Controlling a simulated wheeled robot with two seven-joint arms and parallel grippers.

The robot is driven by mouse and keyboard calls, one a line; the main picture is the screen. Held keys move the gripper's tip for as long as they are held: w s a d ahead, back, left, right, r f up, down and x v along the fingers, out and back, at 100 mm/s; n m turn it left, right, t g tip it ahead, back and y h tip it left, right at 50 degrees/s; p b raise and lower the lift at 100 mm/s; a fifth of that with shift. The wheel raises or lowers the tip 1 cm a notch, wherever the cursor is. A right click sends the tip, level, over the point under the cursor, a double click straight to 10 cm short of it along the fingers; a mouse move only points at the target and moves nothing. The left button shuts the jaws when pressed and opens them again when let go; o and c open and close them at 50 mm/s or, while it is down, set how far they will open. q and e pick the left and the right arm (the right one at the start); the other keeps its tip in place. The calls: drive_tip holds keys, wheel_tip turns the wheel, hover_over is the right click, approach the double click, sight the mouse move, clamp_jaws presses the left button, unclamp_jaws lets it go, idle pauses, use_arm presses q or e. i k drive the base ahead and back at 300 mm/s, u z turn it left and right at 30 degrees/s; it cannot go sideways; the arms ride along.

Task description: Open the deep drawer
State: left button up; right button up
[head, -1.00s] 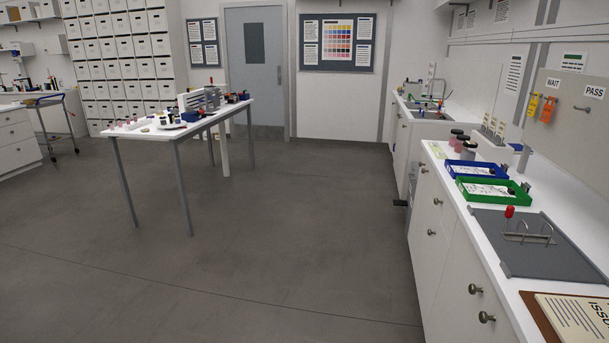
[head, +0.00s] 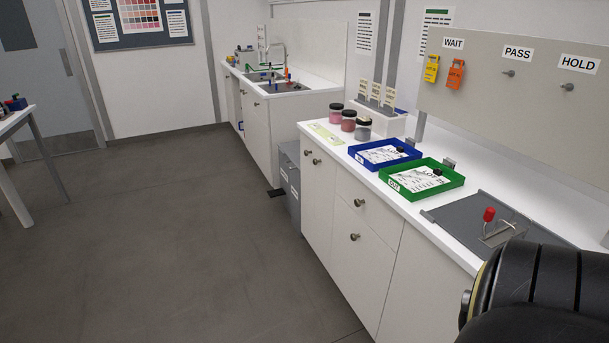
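The white counter cabinet (head: 325,205) on the right has a shallow upper drawer with a round metal knob (head: 359,202). Below it is a taller front, which looks like the deep drawer (head: 350,268), with its own round knob (head: 355,237). Both fronts appear shut and flush with the cabinet. A dark rounded part of my own arm fills the lower right corner and hides part of the cabinet and counter there. Neither of my grippers shows.
The counter carries a blue tray (head: 384,154), a green tray (head: 428,178), several lidded jars (head: 348,121) and a grey board (head: 470,216) with a red-knobbed clip. The floor (head: 190,240) left of the cabinet is clear.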

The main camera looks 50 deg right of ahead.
sight(363, 264)
drive_tip(key=z, duration=0.15)
drive_tip(key=i, duration=2.05)
drive_tip(key=z, duration=1.15)
drive_tip(key=i, duration=1.35)
drive_tip(key=z, duration=1.75)
drive_tip(key=i, duration=0.65)
drive_tip(key=z, duration=0.3)
